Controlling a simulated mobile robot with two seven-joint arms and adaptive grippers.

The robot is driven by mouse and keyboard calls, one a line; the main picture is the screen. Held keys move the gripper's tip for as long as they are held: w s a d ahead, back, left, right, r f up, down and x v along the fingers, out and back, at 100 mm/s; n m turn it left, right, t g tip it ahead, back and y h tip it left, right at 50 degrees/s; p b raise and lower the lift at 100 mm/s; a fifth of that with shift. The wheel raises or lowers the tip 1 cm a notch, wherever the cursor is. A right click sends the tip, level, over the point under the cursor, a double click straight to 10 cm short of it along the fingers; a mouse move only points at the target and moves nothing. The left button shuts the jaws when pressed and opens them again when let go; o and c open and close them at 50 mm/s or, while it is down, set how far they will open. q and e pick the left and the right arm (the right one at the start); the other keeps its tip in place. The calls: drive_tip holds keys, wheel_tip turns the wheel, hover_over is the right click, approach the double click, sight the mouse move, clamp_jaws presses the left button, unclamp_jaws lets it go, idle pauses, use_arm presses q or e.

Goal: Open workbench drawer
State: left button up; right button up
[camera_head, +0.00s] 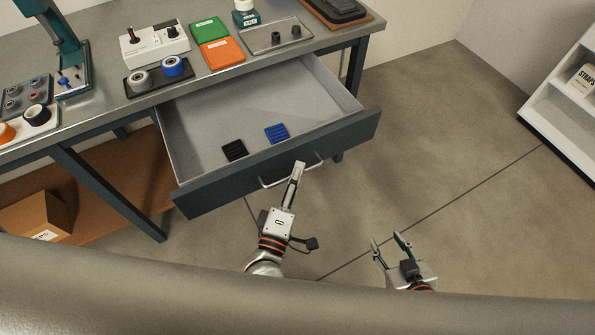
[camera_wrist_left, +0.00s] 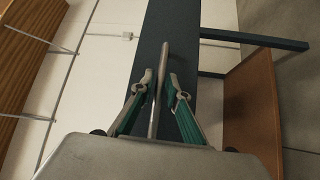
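The workbench drawer (camera_head: 345,132) is pulled well out from the bench, with its grey inside showing. Its dark front carries a metal bar handle (camera_head: 268,185), which also shows in the left wrist view (camera_wrist_left: 164,62). My left gripper (camera_head: 299,166) is at the right part of this handle. In the left wrist view its two green fingers (camera_wrist_left: 161,77) stand on either side of the bar, with small gaps showing, so it looks partly open around the handle. My right gripper (camera_head: 388,242) is open and empty above the floor, right of and below the drawer.
A black block (camera_head: 234,150) and a blue block (camera_head: 277,133) lie in the drawer. The workbench top (camera_head: 103,68) holds spools, tool trays and boxes. A cardboard box (camera_head: 37,213) sits on the lower shelf. A white shelf unit (camera_head: 560,110) stands far right; the floor between is clear.

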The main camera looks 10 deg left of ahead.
use_arm(q)
drive_tip(key=v, duration=1.1)
drive_tip(key=shift+s, duration=0.3)
drive_tip(key=shift+a, duration=0.1)
drive_tip(key=a+f+m+g+y, duration=0.1)
drive_tip(key=a+f+m+g, duration=0.7)
drive_tip(key=a+m, duration=0.5)
wheel_tip(320, 180, down, 2)
drive_tip(key=m, duration=0.5)
drive_tip(key=shift+f+m, duration=0.25)
drive_tip(key=shift+m, duration=0.05)
